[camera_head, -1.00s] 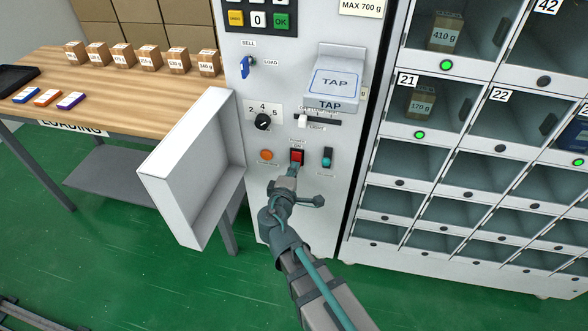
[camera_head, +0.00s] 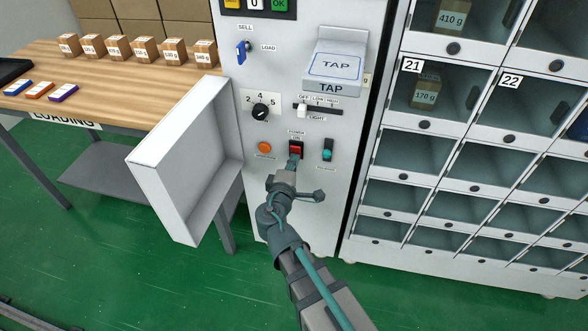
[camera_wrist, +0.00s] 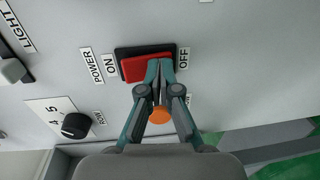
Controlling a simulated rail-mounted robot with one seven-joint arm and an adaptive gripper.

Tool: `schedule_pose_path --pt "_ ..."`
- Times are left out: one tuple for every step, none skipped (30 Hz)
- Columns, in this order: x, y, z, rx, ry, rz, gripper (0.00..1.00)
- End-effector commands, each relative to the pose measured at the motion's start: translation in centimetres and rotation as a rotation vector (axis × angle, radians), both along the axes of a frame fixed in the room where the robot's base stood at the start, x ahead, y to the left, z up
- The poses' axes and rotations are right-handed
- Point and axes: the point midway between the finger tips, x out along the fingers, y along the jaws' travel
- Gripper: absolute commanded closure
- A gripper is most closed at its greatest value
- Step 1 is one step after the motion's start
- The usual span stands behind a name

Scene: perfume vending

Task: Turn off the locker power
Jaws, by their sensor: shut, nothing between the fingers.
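The red power rocker switch (camera_head: 296,148) sits in a black frame on the white panel. In the wrist view the switch (camera_wrist: 141,67) lies between the ON label (camera_wrist: 111,66) and the OFF label (camera_wrist: 184,59). My gripper (camera_head: 294,160) is shut and empty, at the lower edge of the switch. In the wrist view my gripper's fingertips (camera_wrist: 160,65) are together over the OFF end and appear to touch it, hiding part of it. The locker (camera_head: 459,121) compartments show dark indicators, none lit green.
An orange button (camera_head: 264,148) and a green switch (camera_head: 328,150) flank the power switch. A selector knob (camera_head: 260,112) and a light slider (camera_head: 302,111) sit above.

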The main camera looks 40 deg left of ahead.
Motion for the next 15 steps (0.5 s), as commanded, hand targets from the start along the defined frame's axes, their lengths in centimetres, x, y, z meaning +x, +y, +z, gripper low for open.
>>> schedule_pose_path --pt "-0.1 -0.1 0.0 0.000 -0.001 0.000 1.00" --pt "-0.2 -0.2 -0.1 0.000 -0.001 0.000 1.00" --pt "-0.4 -0.3 -0.2 -0.001 -0.001 -0.001 1.00" --pt "-0.6 -0.5 -0.3 0.000 -0.001 -0.002 1.00" --pt "-0.9 -0.7 -0.4 0.000 -0.001 -0.002 1.00" --pt "-1.2 -1.1 -0.6 0.000 -0.001 -0.004 1.00" --pt "-1.6 -1.3 -0.7 0.000 -0.001 -0.005 1.00" --pt "-1.9 -1.6 -0.8 0.000 -0.001 -0.006 1.00" --pt "-2.5 -2.1 -1.0 0.001 -0.001 -0.008 1.00" --pt "-2.9 -2.5 -1.2 0.001 0.000 -0.010 1.00" --pt "-3.3 -2.8 -1.3 0.001 0.001 -0.013 1.00" --pt "-4.2 -3.1 -1.0 0.000 0.001 -0.010 1.00" --pt "-4.8 -3.4 -1.1 -0.001 0.000 -0.010 1.00" --pt "-5.4 -3.7 -1.2 -0.001 0.000 -0.011 1.00" --pt "-5.9 -3.8 -0.9 -0.003 0.001 -0.011 1.00"
